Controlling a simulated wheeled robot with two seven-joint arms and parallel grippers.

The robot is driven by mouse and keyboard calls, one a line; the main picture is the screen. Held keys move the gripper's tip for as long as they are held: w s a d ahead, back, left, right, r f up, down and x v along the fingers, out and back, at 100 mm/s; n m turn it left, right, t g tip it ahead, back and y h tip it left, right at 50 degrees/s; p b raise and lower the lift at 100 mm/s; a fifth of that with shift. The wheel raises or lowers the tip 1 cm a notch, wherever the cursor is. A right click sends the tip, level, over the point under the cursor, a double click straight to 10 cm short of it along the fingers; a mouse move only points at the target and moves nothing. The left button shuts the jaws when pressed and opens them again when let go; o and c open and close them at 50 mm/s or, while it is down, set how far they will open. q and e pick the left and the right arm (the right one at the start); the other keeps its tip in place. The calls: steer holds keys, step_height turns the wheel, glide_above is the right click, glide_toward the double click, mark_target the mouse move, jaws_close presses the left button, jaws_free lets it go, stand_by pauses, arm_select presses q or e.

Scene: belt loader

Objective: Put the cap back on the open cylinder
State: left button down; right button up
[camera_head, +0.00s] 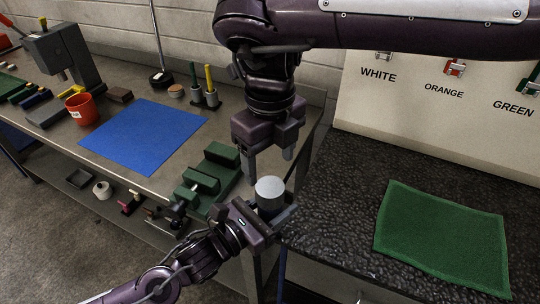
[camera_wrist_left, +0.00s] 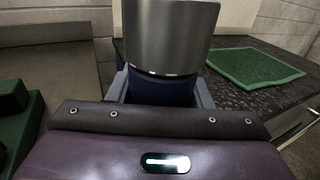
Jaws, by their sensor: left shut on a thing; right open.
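My left gripper (camera_head: 272,209) is shut on a cylinder, which stands roughly upright between its fingers. In the left wrist view the cylinder has a dark blue lower body (camera_wrist_left: 162,91) between the fingers and a wider silver-grey part (camera_wrist_left: 168,38), seemingly the cap, on top. That grey part also shows in the head view (camera_head: 270,188). A thin line with bright spots runs along its lower edge; I cannot tell whether it is fully seated. My right gripper (camera_head: 270,162) is open and empty just above the grey top, its fingers pointing down.
A green vise-like fixture (camera_head: 206,182) stands just left of the cylinder. A blue mat (camera_head: 145,136) and red cup (camera_head: 81,108) are on the left bench. A green mat (camera_head: 440,236) lies on the dark right counter, before a white panel (camera_head: 440,115) labelled WHITE, ORANGE, GREEN.

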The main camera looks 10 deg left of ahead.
mark_target(270, 185)
steer(key=shift+f, duration=4)
steer(key=shift+c, duration=0.2)
steer(key=c, duration=0.9)
steer(key=m, duration=0.3)
steer(key=shift+c, duration=0.2)
steer(key=m, duration=0.4)
steer(key=shift+m, duration=0.4)
steer(key=m, duration=0.4)
steer(key=shift+d+m, duration=0.1)
steer(key=shift+m, duration=0.2)
steer(key=m, duration=0.3)
steer(key=o, duration=1.1)
